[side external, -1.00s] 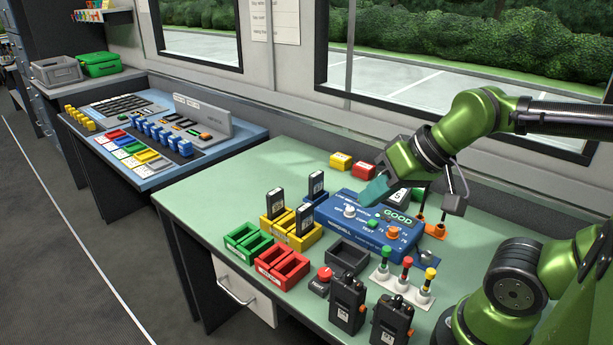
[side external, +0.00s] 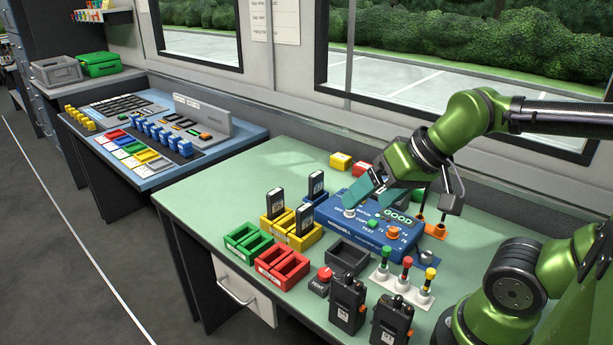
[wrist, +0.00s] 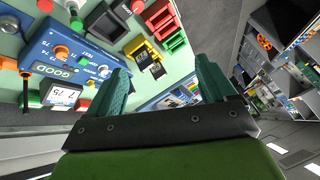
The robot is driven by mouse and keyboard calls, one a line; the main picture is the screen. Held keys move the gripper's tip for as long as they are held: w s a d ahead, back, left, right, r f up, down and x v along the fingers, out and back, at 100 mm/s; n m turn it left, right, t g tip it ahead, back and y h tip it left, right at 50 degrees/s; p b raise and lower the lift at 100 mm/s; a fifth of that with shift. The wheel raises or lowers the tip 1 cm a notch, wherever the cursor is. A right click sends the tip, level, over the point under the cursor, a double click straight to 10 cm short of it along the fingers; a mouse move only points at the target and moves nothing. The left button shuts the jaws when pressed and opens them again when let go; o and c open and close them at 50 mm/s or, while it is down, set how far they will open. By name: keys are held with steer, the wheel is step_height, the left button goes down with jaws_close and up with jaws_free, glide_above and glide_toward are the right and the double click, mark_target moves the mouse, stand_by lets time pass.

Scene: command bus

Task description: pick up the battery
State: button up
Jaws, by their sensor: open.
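Black batteries with pale labels stand upright in the yellow holder (side external: 290,238): one at its left (side external: 275,203) and one at its front right (side external: 305,220). A third black battery (side external: 316,185) stands behind them, its base partly hidden. The task does not say which battery is meant. My gripper (side external: 362,190) has teal fingers, open and empty, above the left part of the blue tester, right of the batteries. In the wrist view, the fingers of my gripper (wrist: 158,88) are spread apart, and two dark batteries (wrist: 140,58) (wrist: 157,70) show beyond them by the yellow holder.
The blue tester (side external: 350,232) carries knobs and a lit GOOD display. Green (side external: 247,243) and red (side external: 282,270) holders, a black tray (side external: 347,257), two radios (side external: 347,303) and colored-topped posts (side external: 405,268) crowd the front. Green tabletop (side external: 200,200) is clear to the left.

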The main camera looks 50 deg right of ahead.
steer(key=w+d+f+g+h, duration=0.1)
steer(key=w+d+f+g, duration=0.1)
steer(key=w+d, duration=0.6)
steer(key=n, duration=0.4)
glide_toward(314, 182)
steer(key=shift+g+h, duration=0.3)
steer(key=shift+h, duration=0.1)
steer(key=x, duration=0.4)
steer(key=w+x, duration=0.1)
steer(key=shift+w+d+f, duration=0.1)
steer(key=shift+d+f, duration=0.1)
steer(key=shift+d, duration=0.15)
steer(key=shift+w+d+x, duration=0.1)
steer(key=shift+d+x, duration=0.05)
steer(key=shift+x, duration=1.4)
steer(key=shift+w+d+x, duration=0.1)
steer(key=shift+w+x, duration=0.05)
steer(key=shift+x, duration=1.35)
steer(key=shift+r, duration=0.15)
steer(key=c, duration=1.2)
step_height(314, 182, up, 10)
steer(key=shift+r, duration=0.1)
